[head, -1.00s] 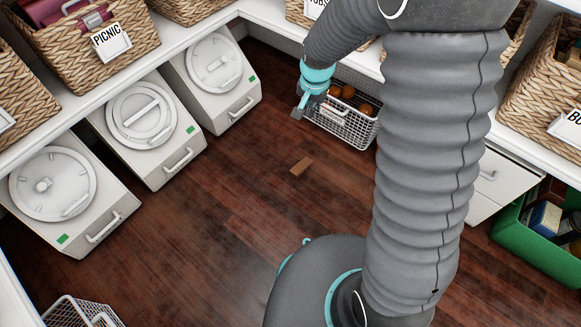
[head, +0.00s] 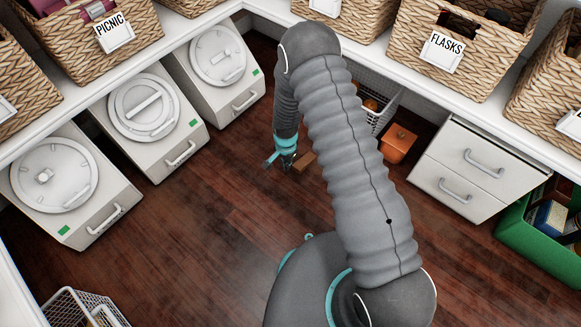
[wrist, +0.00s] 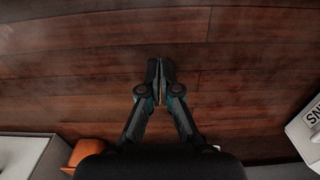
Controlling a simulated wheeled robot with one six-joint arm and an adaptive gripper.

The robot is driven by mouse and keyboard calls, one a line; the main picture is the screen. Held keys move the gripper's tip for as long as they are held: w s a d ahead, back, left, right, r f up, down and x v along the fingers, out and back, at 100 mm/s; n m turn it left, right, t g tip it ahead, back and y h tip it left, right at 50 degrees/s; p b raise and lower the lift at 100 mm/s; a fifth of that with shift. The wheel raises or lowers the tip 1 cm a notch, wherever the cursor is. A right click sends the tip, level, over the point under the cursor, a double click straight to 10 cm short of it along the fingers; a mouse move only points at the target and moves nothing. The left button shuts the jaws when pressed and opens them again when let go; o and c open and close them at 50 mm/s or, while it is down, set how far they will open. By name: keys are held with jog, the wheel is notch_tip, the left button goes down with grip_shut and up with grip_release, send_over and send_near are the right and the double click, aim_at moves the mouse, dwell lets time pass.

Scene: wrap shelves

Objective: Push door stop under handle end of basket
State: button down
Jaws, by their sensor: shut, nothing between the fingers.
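The door stop (head: 304,162) is a small brown wedge lying on the dark wood floor in the head view, apart from the basket. My gripper (head: 284,167) points down just left of it, low over the floor. In the wrist view my gripper (wrist: 160,64) is shut with nothing held; the door stop is not clearly visible there. The white wire basket (head: 384,116) with orange-brown round items stands under the shelf, mostly hidden behind my arm; its handle end cannot be made out. A white edge with a partial label shows at right in the wrist view; I cannot tell if it is the basket.
An orange box (head: 397,143) stands right of the basket, beside a white drawer cabinet (head: 478,172). A green crate (head: 545,235) is at far right. White machines (head: 155,122) line the left. Another wire basket (head: 80,308) is at front left. The middle floor is clear.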

aim_at(293, 174)
notch_tip(293, 174, down, 9)
jog(key=shift+b, duration=0.35)
jog(key=shift+w+d+f, duration=0.15)
jog(key=shift+w+d, duration=0.8)
jog(key=shift+w, duration=0.2)
jog(key=shift+w+d, duration=0.3)
jog(key=shift+w, duration=0.1)
jog(key=shift+w, duration=0.1)
